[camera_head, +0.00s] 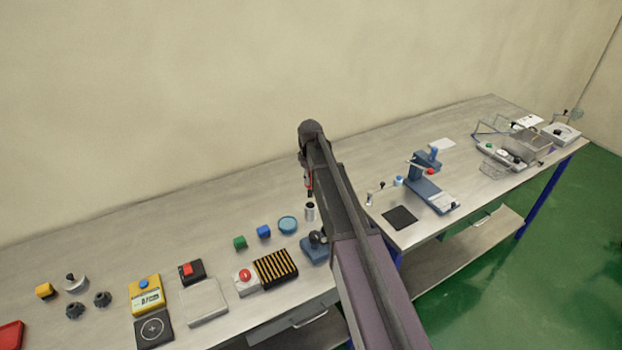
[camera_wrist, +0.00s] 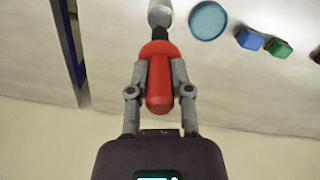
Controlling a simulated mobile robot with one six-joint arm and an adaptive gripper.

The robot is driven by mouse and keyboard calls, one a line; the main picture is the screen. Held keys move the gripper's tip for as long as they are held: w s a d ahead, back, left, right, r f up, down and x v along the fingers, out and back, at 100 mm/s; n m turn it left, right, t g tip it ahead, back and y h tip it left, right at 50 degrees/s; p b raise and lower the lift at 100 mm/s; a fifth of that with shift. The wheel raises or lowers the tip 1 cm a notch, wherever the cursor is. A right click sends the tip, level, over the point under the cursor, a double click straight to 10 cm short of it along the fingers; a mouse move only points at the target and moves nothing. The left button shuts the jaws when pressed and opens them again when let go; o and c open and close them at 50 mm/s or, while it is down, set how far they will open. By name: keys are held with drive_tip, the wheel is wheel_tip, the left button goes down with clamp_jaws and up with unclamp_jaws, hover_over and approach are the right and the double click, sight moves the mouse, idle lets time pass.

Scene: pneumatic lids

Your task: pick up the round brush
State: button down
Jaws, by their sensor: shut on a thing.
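My gripper (camera_wrist: 158,85) is shut on the red handle of the round brush (camera_wrist: 160,82), one finger on each side. In the head view the brush (camera_head: 309,184) is a small red piece with a dark lower end, hanging below my wrist beside my arm. A small grey cylinder with a dark top (camera_head: 310,211) stands on the bench just below it. In the wrist view a pale rounded shape (camera_wrist: 160,13) shows beyond the brush's dark end; I cannot tell whether they touch.
A blue round dish (camera_head: 288,225), a blue block (camera_head: 264,231) and a green block (camera_head: 240,242) lie left of the cylinder. A black-and-yellow striped block (camera_head: 275,267) and a dark knob on a blue base (camera_head: 315,248) are nearer the front. The bench behind is clear.

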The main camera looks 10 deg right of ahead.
idle(0.7)
drive_tip(key=shift+f+b, duration=0.7)
drive_tip(key=shift+d+r, duration=0.1)
